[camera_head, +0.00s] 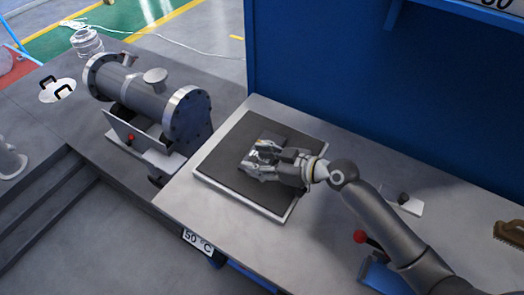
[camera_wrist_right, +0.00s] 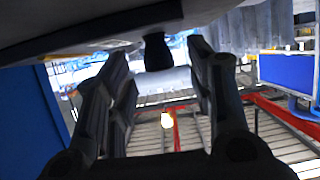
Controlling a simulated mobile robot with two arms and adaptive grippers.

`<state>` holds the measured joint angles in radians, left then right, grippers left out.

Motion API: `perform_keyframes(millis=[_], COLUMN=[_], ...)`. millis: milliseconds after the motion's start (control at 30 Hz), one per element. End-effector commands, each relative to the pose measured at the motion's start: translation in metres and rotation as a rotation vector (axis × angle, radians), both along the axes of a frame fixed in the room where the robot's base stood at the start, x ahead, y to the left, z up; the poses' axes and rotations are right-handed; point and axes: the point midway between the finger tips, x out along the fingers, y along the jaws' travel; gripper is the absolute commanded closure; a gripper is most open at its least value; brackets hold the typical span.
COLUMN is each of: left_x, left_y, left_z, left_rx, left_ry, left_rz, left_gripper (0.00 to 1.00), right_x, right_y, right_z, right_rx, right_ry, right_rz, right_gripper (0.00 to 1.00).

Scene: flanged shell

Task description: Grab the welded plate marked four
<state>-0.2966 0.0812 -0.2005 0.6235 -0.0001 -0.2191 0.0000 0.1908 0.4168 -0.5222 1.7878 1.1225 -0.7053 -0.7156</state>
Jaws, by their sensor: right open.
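My right gripper (camera_head: 250,160) is over the dark mat (camera_head: 228,182) of a light-rimmed tray-like board on the grey table, pointing left. In the right wrist view its two fingers (camera_wrist_right: 165,75) stand apart, with a small dark block and a pale grey shape visible between them. I cannot tell whether these are near or far. No plate with a readable four shows in either view; the gripper and arm cover part of the mat. My left gripper is not in view.
A flanged grey cylinder (camera_head: 148,97) stands left of the table. A white disc with black handles (camera_head: 57,90) lies farther left. A blue panel (camera_head: 340,70) rises behind the table. A red-knobbed blue fixture (camera_head: 378,275) and a brush (camera_head: 510,234) are at right.

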Motion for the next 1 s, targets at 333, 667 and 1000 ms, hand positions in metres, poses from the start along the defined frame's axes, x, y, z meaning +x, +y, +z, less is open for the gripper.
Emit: perform_keyframes(millis=[333,667,1000], left_x=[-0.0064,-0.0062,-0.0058], left_y=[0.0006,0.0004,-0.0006], left_z=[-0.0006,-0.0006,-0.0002], left_rx=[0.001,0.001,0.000], left_ry=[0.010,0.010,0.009], left_rz=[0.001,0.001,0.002], left_gripper=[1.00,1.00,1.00], right_x=[0.0005,0.0006,0.0027], right_y=[0.0005,0.0002,0.0007], right_z=[-0.0007,-0.0007,0.0052], right_rx=[0.000,-0.001,0.005], right_ry=[-0.001,-0.001,-0.013], right_rz=[0.000,-0.001,-0.002], right_gripper=[0.65,1.00,1.00])
